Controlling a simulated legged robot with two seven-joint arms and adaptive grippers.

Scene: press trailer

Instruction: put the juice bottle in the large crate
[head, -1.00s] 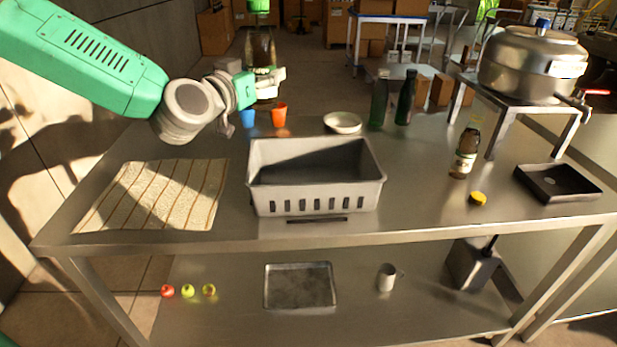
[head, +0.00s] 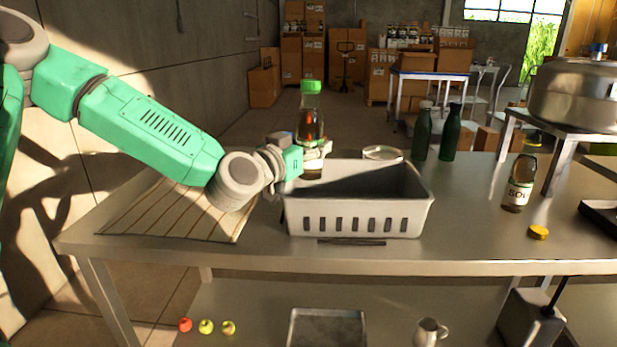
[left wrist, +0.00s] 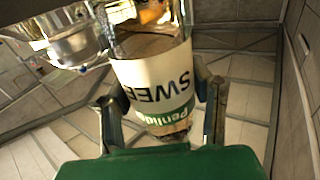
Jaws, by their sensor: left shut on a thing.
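The juice bottle (head: 311,118) is clear with a green cap and reddish-brown contents. My left gripper (head: 314,157) is shut around its lower part and holds it upright. In the left wrist view, both fingers clasp the bottle's pale label (left wrist: 155,85), marked "SWEE". The large crate (head: 358,222) is light grey with slots in its front wall and stands on the steel table. The bottle appears by the crate's back left corner. I cannot tell whether it is over the rim or behind it. My right gripper is not in view.
A bottle marked "SOL" (head: 519,185) and a yellow lid (head: 538,232) are right of the crate. Two green bottles (head: 450,132) and a plate (head: 382,152) stand behind it. A striped mat (head: 160,215) lies left. A large pot (head: 575,98) sits on a stand at right.

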